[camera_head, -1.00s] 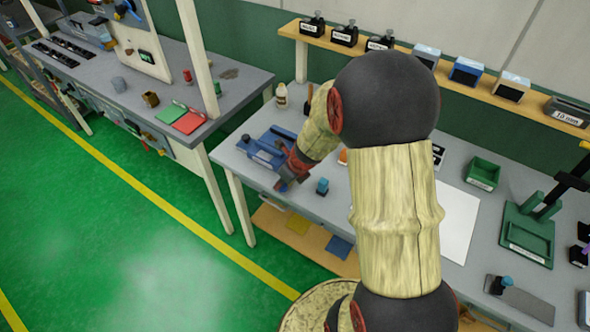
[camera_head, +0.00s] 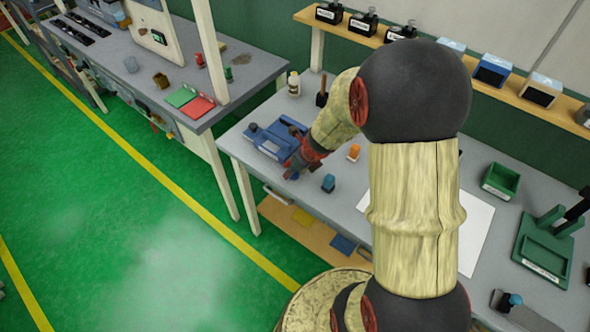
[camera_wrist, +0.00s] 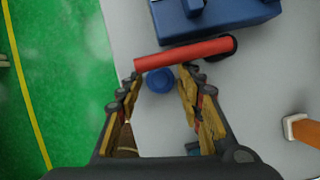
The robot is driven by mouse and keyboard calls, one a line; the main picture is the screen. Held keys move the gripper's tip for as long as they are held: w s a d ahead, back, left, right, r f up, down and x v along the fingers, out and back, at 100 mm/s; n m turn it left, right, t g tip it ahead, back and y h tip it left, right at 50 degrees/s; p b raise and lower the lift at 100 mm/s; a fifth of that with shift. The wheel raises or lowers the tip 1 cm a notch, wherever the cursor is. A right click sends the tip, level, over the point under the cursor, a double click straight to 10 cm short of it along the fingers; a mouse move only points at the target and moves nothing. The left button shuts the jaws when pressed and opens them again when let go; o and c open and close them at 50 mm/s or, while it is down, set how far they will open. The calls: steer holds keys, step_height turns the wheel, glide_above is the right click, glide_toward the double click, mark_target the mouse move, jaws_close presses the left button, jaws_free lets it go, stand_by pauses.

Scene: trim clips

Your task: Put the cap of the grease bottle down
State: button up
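A round blue cap (camera_wrist: 160,80) shows between my fingertips in the wrist view, close beside a red cylinder with a dark end (camera_wrist: 185,53). I cannot tell whether this is the grease bottle's cap or whether it rests on the table. My gripper (camera_wrist: 160,82) is open around it, with small gaps visible on both sides. In the head view my gripper (camera_head: 291,173) is low at the front edge of the bench, in front of the blue vise-like block (camera_head: 270,142). A cream bottle (camera_head: 294,86) stands at the back; I cannot tell whether it holds grease.
The grey workbench (camera_head: 345,208) also carries a small blue-topped item (camera_head: 328,183), an orange-topped item (camera_head: 353,152), a white sheet (camera_head: 478,232) and green trays (camera_head: 500,181). The blue block (camera_wrist: 215,15) lies just beyond the red cylinder. Green floor lies left of the bench.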

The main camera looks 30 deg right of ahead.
steer(key=shift+o, duration=0.8)
steer(key=shift+r, duration=0.35)
steer(key=a+p+v, duration=0.1)
steer(key=p+v, duration=0.5)
steer(key=v, duration=0.5)
steer(key=s+a+r+n, duration=0.2)
steer(key=a+r+n, duration=0.4)
steer(key=r+n, duration=0.45)
steer(key=s+a+r+n, duration=0.4)
steer(key=s+r+n, duration=0.2)
steer(key=n, duration=0.6)
steer(key=s+a+r+n, duration=0.4)
steer(key=s+n, duration=0.3)
steer(key=n, duration=0.5)
steer(key=shift+s+r+t+h, duration=0.3)
steer(key=shift+r+t, duration=0.1)
steer(key=shift+r, duration=0.5)
